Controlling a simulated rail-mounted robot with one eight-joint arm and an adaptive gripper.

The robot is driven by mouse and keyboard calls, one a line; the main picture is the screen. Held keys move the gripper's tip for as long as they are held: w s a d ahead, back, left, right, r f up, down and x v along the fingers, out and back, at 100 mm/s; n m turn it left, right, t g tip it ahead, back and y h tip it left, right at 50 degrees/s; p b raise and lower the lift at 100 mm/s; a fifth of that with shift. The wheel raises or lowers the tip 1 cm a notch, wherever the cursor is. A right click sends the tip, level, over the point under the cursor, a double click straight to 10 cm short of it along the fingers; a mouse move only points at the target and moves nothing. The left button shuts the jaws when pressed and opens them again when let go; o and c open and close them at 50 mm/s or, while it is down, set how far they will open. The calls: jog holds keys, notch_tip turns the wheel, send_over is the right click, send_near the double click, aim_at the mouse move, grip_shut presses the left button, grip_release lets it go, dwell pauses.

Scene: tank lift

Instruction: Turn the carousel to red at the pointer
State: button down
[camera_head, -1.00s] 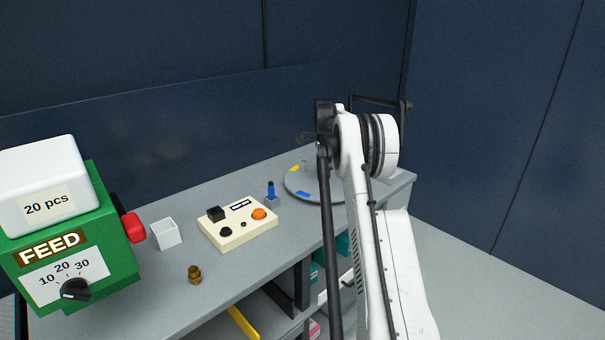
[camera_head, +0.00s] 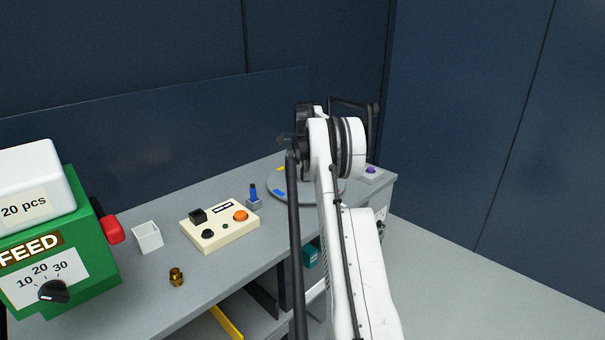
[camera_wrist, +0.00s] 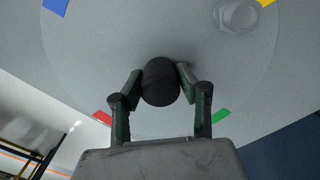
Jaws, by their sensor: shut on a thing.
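The carousel (camera_head: 308,195) is a flat grey disc at the bench's far end, partly hidden behind my arm. Its blue (camera_head: 279,192) and yellow (camera_head: 281,168) patches show in the head view. In the wrist view, the disc (camera_wrist: 90,60) carries blue (camera_wrist: 56,5), yellow (camera_wrist: 265,2), red (camera_wrist: 102,117) and green (camera_wrist: 220,116) patches at its edge. My gripper (camera_wrist: 160,75) is shut on a black round knob (camera_wrist: 160,88) standing on the disc. In the head view the arm hides the fingers. I cannot make out the pointer.
A blue peg in a grey block (camera_head: 254,203), a cream control box (camera_head: 220,238), a white open cup (camera_head: 147,238), a brass piece (camera_head: 176,277) and a green FEED machine (camera_head: 95,250) stand along the bench. A purple button (camera_head: 371,170) sits right of the carousel.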

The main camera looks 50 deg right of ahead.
jog(key=c, duration=1.2)
grip_release()
jog(key=shift+r, duration=0.1)
notch_tip(320, 180, up, 12)
